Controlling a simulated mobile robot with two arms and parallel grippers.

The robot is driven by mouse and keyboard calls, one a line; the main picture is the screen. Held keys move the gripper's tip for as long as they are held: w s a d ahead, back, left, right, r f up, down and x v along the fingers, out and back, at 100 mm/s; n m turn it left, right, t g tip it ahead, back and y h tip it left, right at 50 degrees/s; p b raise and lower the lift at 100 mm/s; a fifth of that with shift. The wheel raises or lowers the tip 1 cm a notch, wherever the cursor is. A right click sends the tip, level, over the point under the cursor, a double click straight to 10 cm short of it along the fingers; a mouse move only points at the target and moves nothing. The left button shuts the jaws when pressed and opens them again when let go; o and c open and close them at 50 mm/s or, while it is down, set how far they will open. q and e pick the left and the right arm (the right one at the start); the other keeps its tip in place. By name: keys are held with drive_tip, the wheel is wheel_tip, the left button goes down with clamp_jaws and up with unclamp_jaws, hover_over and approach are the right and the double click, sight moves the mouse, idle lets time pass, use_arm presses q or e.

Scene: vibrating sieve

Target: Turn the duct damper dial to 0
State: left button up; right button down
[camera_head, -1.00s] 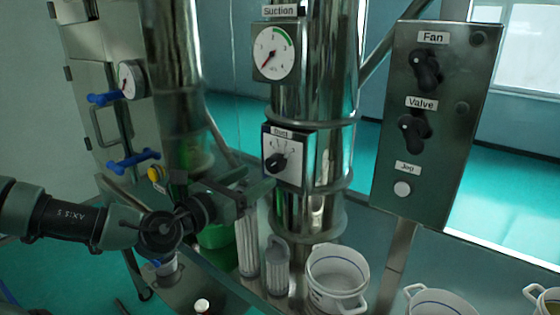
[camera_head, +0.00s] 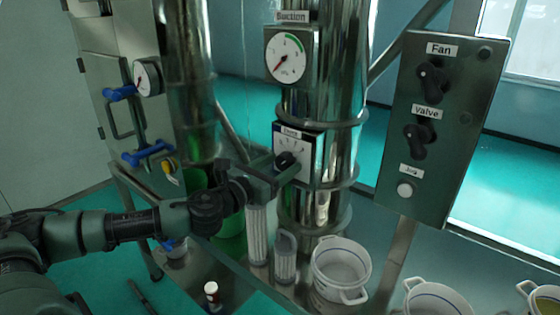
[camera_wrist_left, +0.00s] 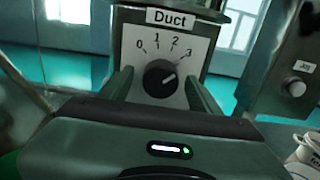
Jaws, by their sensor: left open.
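The duct damper dial is a black round knob (camera_wrist_left: 160,78) on a white plate (camera_wrist_left: 148,48) labelled Duct, with a scale from 0 at left to 3 at right. In the wrist view its white mark points to the upper right, roughly toward 3. The knob also shows in the head view (camera_head: 287,161), on the steel duct and partly hidden by the gripper. My left gripper (camera_wrist_left: 160,90) is open, with one finger on each side of the knob and visible gaps between. It also shows in the head view (camera_head: 279,170). My right gripper is out of view.
A suction gauge (camera_head: 287,56) sits above the dial. A control panel (camera_head: 436,130) with Fan and Valve knobs stands to the right. White filter cylinders (camera_head: 257,235) and a white pot (camera_head: 341,268) stand below. Blue-handled latches (camera_head: 148,153) are at left.

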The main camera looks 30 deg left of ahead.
use_arm(q)
clamp_jaws()
idle(0.4)
drive_tip(key=n+b, duration=0.1)
drive_tip(key=n, duration=0.3)
drive_tip(key=shift+f+b, duration=0.1)
drive_tip(key=shift+b, duration=0.25)
drive_tip(key=n+b, duration=0.1)
drive_tip(key=n, duration=0.4)
drive_tip(key=n+b, duration=0.1)
drive_tip(key=n, duration=0.3)
drive_tip(key=shift+n, duration=0.4)
drive_tip(key=shift+r+n, duration=0.2)
drive_tip(key=shift+n, duration=1.8)
